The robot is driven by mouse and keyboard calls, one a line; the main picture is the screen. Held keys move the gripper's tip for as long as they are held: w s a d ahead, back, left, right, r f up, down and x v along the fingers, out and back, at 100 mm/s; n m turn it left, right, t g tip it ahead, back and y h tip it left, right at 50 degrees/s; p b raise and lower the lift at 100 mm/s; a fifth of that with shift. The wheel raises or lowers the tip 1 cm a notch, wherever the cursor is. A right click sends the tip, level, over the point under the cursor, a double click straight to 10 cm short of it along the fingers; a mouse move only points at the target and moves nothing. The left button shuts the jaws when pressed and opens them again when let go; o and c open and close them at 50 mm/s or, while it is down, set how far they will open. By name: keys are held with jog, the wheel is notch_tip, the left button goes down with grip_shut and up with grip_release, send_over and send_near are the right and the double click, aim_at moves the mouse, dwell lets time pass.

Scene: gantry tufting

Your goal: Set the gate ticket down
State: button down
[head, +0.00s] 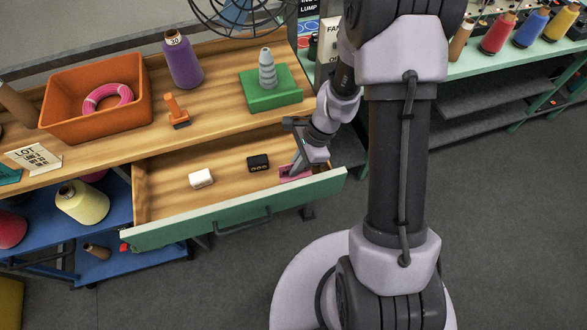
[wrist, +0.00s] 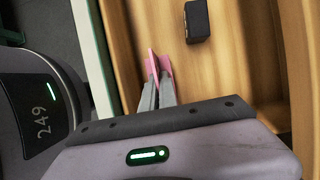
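The gate ticket appears to be the small pink piece (head: 292,173) in the right end of the open drawer (head: 225,177). My gripper (head: 300,164) reaches down into the drawer over it. In the wrist view, the pink ticket (wrist: 163,66) sticks out past the tips of my gripper (wrist: 157,84). The fingers are close together with the ticket between them. The fingers hide part of the ticket, and I cannot tell whether it touches the drawer floor.
A black block (head: 258,163) and a white block (head: 201,178) lie in the drawer, left of my gripper. The worktop above holds an orange bin (head: 97,122), an orange-handled tool (head: 175,110), a purple cone (head: 182,62) and a green stand (head: 272,97). The drawer's green front (head: 240,212) borders the near side.

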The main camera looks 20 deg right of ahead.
jog(key=shift+w+f, duration=0.15)
jog(key=shift+f, duration=0.3)
jog(key=shift+f+b, duration=0.6)
jog(key=c, duration=1.7)
grip_release()
jog(key=shift+r, duration=0.1)
